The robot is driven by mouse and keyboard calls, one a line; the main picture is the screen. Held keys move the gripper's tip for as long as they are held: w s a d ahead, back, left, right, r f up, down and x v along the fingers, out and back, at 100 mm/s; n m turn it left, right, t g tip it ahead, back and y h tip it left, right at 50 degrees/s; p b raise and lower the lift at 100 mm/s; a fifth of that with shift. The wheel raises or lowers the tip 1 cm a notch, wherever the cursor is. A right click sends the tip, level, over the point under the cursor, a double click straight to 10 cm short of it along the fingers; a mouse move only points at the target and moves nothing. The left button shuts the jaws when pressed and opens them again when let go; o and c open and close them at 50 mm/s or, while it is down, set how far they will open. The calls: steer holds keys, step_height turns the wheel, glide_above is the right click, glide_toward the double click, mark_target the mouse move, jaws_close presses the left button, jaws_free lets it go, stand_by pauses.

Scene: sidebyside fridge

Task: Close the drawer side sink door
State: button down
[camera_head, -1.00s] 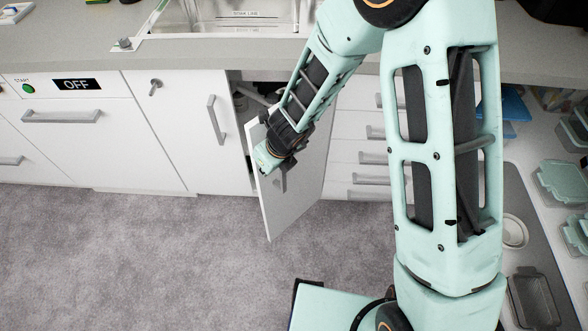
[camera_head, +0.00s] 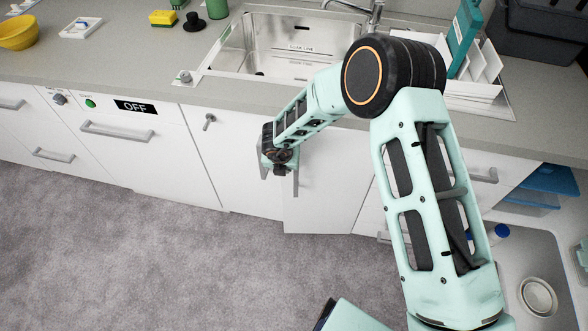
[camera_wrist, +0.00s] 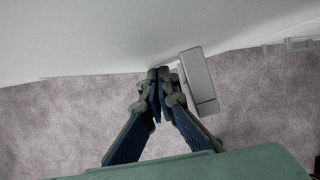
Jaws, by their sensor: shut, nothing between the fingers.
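The drawer side sink door (camera_head: 330,195) is a white panel below the sink. It looks nearly closed, with its lower left corner standing slightly proud of the cabinet front. My gripper (camera_head: 279,165) is at the upper left part of this door, close to its handle (camera_head: 296,180), which it partly hides. In the wrist view the shut fingers (camera_wrist: 158,74) point at the white door surface (camera_wrist: 110,35), and the grey handle (camera_wrist: 198,80) lies just right of them, not held. I cannot tell whether the fingertips touch the door.
The other sink door (camera_head: 240,165) on the left is closed. The sink (camera_head: 235,62) and counter edge (camera_head: 130,88) lie above my gripper. A front marked OFF with a handle (camera_head: 117,132) is farther left. The grey carpet (camera_head: 150,260) is clear.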

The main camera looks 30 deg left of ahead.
steer(key=shift+w+a+m+h+p, duration=0.3)
steer(key=shift+w+a+m, duration=0.25)
steer(key=shift+w+m, duration=0.25)
steer(key=shift+d, duration=0.1)
